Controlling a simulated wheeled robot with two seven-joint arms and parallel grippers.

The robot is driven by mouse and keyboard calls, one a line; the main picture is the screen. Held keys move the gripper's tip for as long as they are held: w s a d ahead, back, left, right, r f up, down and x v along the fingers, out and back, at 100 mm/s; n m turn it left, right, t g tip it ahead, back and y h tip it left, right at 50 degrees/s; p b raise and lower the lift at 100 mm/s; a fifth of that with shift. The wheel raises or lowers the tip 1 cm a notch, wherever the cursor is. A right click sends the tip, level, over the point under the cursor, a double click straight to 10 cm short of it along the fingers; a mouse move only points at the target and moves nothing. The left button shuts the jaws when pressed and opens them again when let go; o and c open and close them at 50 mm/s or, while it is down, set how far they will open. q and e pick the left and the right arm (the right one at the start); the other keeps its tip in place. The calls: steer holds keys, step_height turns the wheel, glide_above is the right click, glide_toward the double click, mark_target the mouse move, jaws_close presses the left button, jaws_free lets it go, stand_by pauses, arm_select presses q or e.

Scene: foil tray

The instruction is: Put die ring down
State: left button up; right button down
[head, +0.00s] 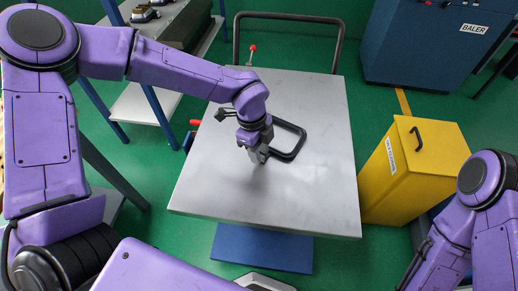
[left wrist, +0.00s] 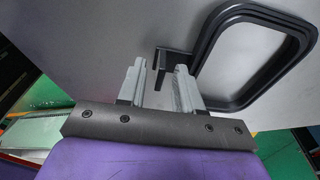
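The die ring (head: 291,143) is a black rounded-square frame on the right of centre of the grey table top (head: 225,188). In the left wrist view the ring (left wrist: 226,84) fills the upper right, and its small bent tab (left wrist: 160,58) points toward my fingers. My left gripper (head: 259,157) is low over the table at the ring's left side. In the left wrist view its fingers (left wrist: 160,67) stand apart on either side of the tab, with gaps visible. The ring looks flat on the table. My right arm is at the right edge; its gripper is out of frame.
A yellow bin (head: 425,170) with a black handle stands right of the table. A blue baler (head: 430,45) is behind it. A dark rail (head: 290,17) rises at the table's back edge, near a red-knobbed lever (head: 252,50). The table's front and right are clear.

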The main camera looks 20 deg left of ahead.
arm_select(q)
steer(key=shift+r, duration=0.1)
step_height(320, 180, up, 12)
steer(key=a, duration=0.1)
steer(key=shift+w+a+b, duration=0.15)
steer(key=shift+a+b, duration=0.2)
steer(key=shift+a, duration=0.05)
stand_by(0.4)
